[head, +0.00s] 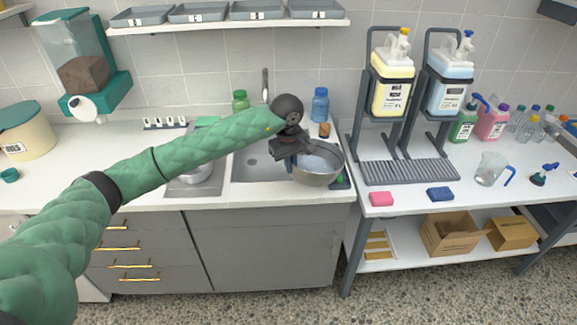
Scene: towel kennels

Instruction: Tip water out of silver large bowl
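A large silver bowl (325,178) is at the right end of the sink, with its open top facing up and slightly toward me. Its inside looks pale bluish; I cannot tell how much water it holds. My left gripper (291,162) points down at the bowl's left rim, with its dark fingers overlapping that edge. Whether the fingers are closed on the rim is too small to tell. The sink basin (256,170) shows to the left of the bowl. My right gripper is not in view.
Another silver bowl (196,174) sits left of the sink basin. The faucet (265,84), a green bottle (240,100) and a blue bottle (320,105) stand behind the sink. A grey drying rack (410,172) and two jug dispensers are at the right.

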